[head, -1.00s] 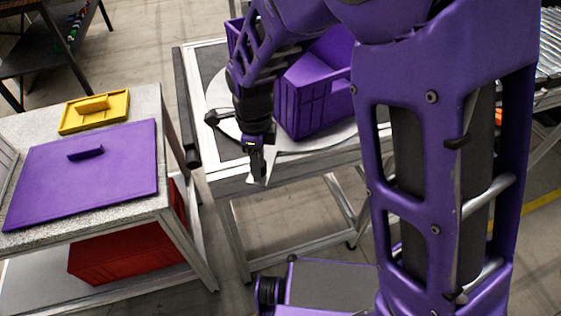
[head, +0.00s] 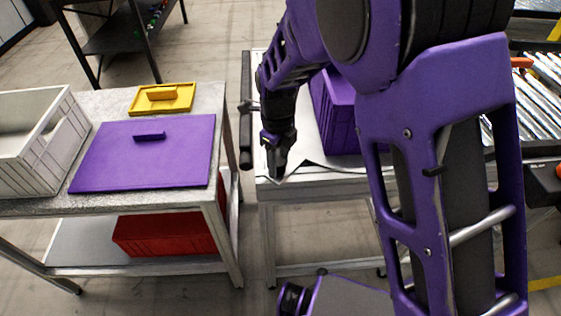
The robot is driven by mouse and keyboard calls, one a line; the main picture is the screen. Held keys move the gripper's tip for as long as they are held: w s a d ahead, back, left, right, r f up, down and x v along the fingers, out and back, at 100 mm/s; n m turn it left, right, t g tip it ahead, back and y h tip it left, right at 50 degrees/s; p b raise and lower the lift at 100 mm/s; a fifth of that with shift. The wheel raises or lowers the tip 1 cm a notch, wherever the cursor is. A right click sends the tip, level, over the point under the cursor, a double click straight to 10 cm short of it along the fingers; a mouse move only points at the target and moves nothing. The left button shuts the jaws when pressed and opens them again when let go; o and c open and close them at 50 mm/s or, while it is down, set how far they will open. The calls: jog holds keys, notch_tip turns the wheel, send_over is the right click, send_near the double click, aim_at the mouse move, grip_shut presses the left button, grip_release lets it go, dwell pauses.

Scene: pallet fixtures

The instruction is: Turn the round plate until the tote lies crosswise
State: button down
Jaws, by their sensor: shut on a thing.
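The purple tote (head: 341,128) stands on the round plate (head: 309,160) on the metal table at centre. My arm hides the tote's right part and most of the plate, so I cannot tell the tote's full angle. My gripper (head: 277,171) points down at the plate's near left edge, left of the tote and apart from it. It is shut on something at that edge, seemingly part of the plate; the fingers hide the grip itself.
A left bench (head: 225,115) holds a purple lid (head: 150,165), a yellow lid (head: 165,97) and a white crate (head: 45,150); a red crate (head: 165,234) is on its lower shelf. A black bar (head: 246,125) runs along the table's left side. A roller conveyor (head: 540,90) is at right.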

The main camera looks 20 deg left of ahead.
jog(key=shift+a+r, duration=0.1)
jog(key=shift+a, duration=0.2)
jog(key=shift+c, duration=2.2)
grip_release()
jog(key=shift+w+a, duration=0.1)
jog(key=shift+o, duration=0.3)
notch_tip(320, 180, up, 17)
jog(key=p, duration=0.1)
jog(key=shift+r, duration=0.15)
